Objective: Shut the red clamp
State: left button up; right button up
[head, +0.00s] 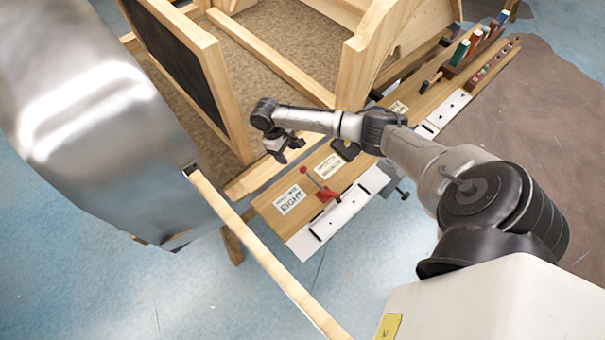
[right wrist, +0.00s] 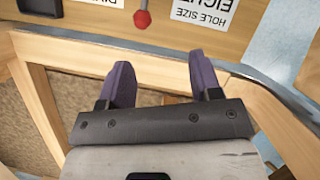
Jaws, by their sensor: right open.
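The red clamp (head: 326,194) sits on the wooden ledge beside the "EIGHT" label, in the head view. Its thin lever rises up and to the left, away from the clamp's base, and ends in a red knob (head: 303,169). The red knob also shows at the top of the right wrist view (right wrist: 142,19); the clamp's base is out of that picture. My right gripper (head: 284,150) is open and empty, above the frame edge and up-left of the knob. In the right wrist view its two purple fingers (right wrist: 162,80) stand apart below the knob. My left gripper is not in view.
The wooden frame (head: 210,65) with a dark panel stands behind the ledge (head: 262,207). A black clamp-like part (head: 345,149) lies beyond the red clamp. A rack of coloured-handled tools (head: 470,45) is at the far right. A light wooden strip (head: 265,255) crosses the front.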

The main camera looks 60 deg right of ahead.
aim_at(302, 168)
pick_arm(q)
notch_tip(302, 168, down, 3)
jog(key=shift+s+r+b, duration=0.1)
jog(key=shift+b, duration=0.9)
pick_arm(e)
jog(key=shift+m, duration=0.5)
jog(key=d+x, duration=0.1)
jog(key=x, duration=0.3)
jog(key=d+x, duration=0.1)
jog(key=x, duration=0.3)
jog(key=d+x, duration=0.1)
jog(key=x, duration=0.4)
jog(key=shift+w, duration=0.2)
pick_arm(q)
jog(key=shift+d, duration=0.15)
pick_arm(e)
jog(key=shift+c, duration=0.3)
jog(key=c, duration=0.3)
grip_shut()
